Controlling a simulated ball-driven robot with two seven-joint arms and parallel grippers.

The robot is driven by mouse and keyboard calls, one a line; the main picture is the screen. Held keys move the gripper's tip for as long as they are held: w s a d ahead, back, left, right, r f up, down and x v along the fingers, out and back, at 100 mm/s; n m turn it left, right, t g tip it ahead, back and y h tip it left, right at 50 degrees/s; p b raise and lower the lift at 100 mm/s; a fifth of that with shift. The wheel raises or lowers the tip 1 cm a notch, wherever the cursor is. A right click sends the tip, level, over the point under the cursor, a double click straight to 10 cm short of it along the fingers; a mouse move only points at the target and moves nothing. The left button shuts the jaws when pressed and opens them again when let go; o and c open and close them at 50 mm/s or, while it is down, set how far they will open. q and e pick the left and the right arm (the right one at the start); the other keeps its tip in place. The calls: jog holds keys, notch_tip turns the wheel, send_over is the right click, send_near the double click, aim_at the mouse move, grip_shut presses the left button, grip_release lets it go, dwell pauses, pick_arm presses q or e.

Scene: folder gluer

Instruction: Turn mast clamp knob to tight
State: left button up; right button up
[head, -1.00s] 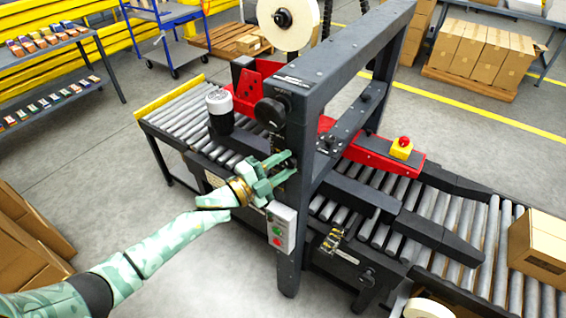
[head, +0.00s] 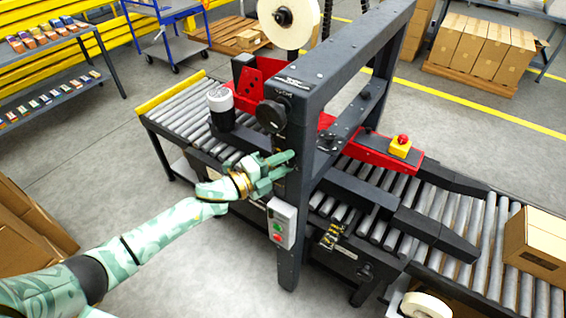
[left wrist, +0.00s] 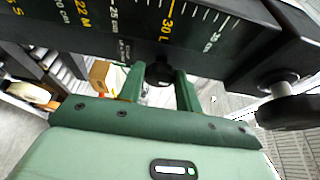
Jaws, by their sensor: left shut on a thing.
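My left gripper (head: 290,162) is at the near mast post of the machine, below the large black round handwheel (head: 271,115). In the left wrist view its two green fingers (left wrist: 160,86) stand on either side of a small dark knob (left wrist: 160,73), just below a scale plate, and are shut on it. This looks like the mast clamp knob; in the head view the fingers cover it. No tight or loose marking can be read. My right gripper is not in view.
The dark mast frame (head: 345,48) rises over the roller conveyor (head: 180,115). A grey box with green and red buttons (head: 282,223) hangs just below my gripper. The handwheel shows close at the right in the left wrist view (left wrist: 290,110). The floor at left is partly clear.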

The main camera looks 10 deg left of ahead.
pick_arm(q)
jog(key=shift+f, duration=0.1)
jog(key=o, duration=0.9)
jog(key=shift+o, duration=0.2)
jog(key=b+v, duration=0.1)
jog(key=v, duration=1.5)
jog(key=shift+a, duration=0.15)
jog(key=shift+s, duration=0.1)
